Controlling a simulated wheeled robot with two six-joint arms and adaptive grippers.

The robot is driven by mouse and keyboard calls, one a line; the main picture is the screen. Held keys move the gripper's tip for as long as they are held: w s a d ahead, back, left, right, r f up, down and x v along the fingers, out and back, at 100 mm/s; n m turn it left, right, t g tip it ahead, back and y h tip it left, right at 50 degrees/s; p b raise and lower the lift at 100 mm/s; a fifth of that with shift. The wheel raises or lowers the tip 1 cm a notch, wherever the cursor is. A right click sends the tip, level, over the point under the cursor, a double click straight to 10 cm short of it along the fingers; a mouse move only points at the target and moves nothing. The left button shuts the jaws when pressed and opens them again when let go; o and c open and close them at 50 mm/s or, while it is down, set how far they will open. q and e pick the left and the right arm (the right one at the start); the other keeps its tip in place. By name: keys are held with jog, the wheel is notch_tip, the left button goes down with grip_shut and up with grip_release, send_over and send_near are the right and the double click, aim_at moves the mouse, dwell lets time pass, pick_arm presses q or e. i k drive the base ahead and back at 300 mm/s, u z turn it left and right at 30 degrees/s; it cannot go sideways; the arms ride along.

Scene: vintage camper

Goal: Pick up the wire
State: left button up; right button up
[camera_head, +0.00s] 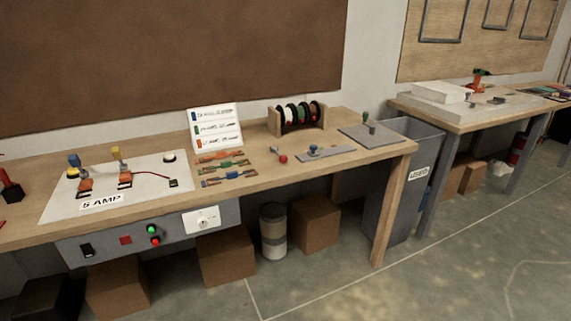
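Several short wire-like pieces lie on the wooden workbench (345,178), in front of a white sign card with blue, green and orange marks (215,128). One orange piece (219,156) is at the back, a green one (226,164) in the middle, and an orange and blue one (229,175) at the front. A wooden rack (273,122) behind them holds spools of white, green and red wire (300,115). Which piece the task means is not clear. Neither of my grippers is in view.
A white "5 AMP" board (60,205) with clips and a switch is on the left. A flat grey tool (325,155) and a grey plate (362,138) lie to the right. A grey bin (405,190) stands beside the bench; boxes (316,222) sit underneath. The floor in front is clear.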

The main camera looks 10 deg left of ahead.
aim_at(232, 175)
jog(key=i, duration=1.15)
jog(key=u, duration=0.55)
